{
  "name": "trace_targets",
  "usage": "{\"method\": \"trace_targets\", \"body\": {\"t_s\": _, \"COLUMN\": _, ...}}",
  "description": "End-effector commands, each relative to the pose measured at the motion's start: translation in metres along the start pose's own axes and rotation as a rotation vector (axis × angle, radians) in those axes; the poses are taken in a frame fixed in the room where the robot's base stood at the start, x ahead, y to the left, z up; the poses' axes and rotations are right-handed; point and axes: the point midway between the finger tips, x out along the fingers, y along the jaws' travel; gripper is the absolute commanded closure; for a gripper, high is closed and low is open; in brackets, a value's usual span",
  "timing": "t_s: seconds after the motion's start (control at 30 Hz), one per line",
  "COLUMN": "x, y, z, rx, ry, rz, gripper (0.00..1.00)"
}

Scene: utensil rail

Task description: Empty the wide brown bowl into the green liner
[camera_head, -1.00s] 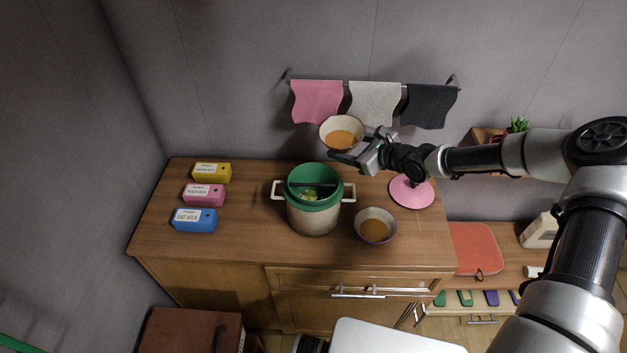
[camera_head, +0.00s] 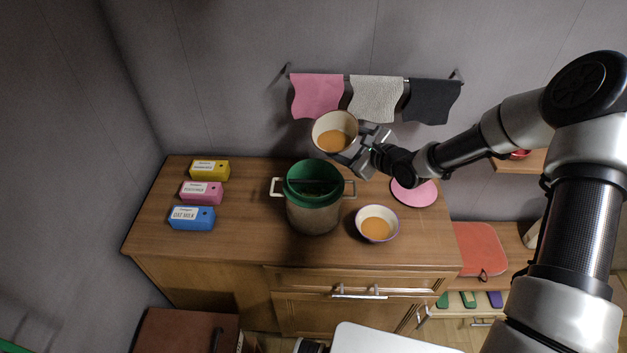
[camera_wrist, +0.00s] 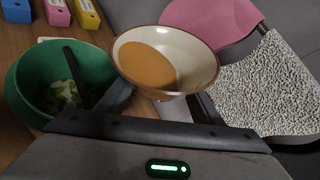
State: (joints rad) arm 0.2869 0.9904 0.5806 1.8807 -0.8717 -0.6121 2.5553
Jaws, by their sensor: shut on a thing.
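A wide brown-rimmed bowl (camera_head: 335,121) with a cream inside and orange-brown contents is held in the air by my gripper (camera_head: 352,150), which is shut on its rim. In the wrist view the bowl (camera_wrist: 190,50) is tilted toward the left, its contents pooled at that side. The green liner (camera_head: 309,167) sits inside a pale pot (camera_head: 313,217) with two handles, below and left of the bowl. In the wrist view the liner (camera_wrist: 30,75) shows pale green scraps and a dark bar across it.
A second bowl (camera_head: 364,228) with orange contents stands right of the pot, near a pink disc (camera_head: 413,197). Yellow, pink and blue boxes (camera_head: 192,217) stand at left. Cloths (camera_head: 376,102) hang on the wall rail behind the held bowl.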

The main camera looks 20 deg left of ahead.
Motion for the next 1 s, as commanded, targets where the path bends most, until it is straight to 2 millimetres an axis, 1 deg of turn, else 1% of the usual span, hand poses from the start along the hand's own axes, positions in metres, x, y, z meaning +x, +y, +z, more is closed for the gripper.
{"method": "trace_targets", "body": {"t_s": 0.63, "x": -0.0002, "y": 0.0081, "z": 0.0021, "rx": -0.092, "ry": -0.002, "rz": -0.043, "gripper": 0.71}}
{"method": "trace_targets", "body": {"t_s": 1.0, "x": -0.0029, "y": 0.0097, "z": 0.0086, "rx": -0.153, "ry": -0.002, "rz": -0.07, "gripper": 0.71}}
